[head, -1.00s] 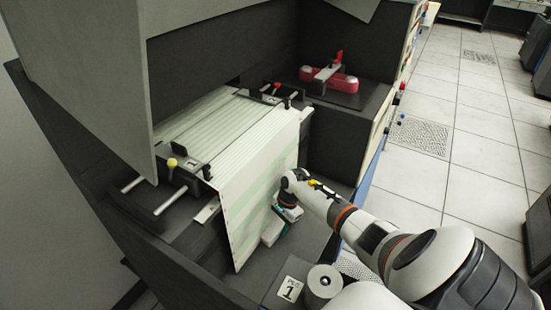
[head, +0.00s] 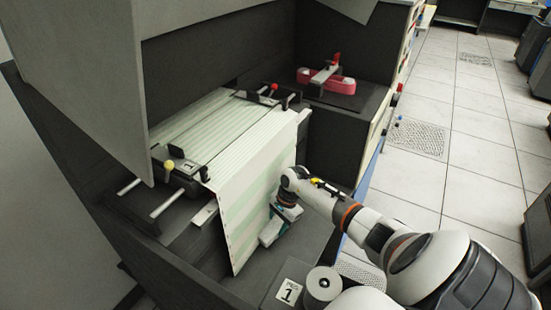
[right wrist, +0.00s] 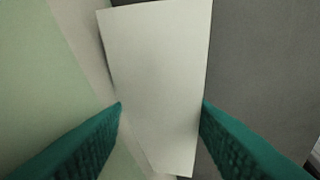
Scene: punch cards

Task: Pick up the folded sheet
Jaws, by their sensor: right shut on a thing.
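The folded sheet (right wrist: 158,80) is a white, flat-faced piece between the two teal fingers in the right wrist view. In the head view a small pale part of it (head: 268,239) shows below my right gripper (head: 277,222), beside the hanging green-striped paper (head: 245,205). My right gripper is shut on the sheet; its fingers also show in the right wrist view (right wrist: 160,108). The sheet's lower end lies close to the striped paper, and I cannot tell whether they touch. My left gripper is not in view.
The striped paper runs over a printer bed with a yellow knob (head: 169,165) and hangs down in front. A red-and-grey part (head: 327,80) is at the back.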

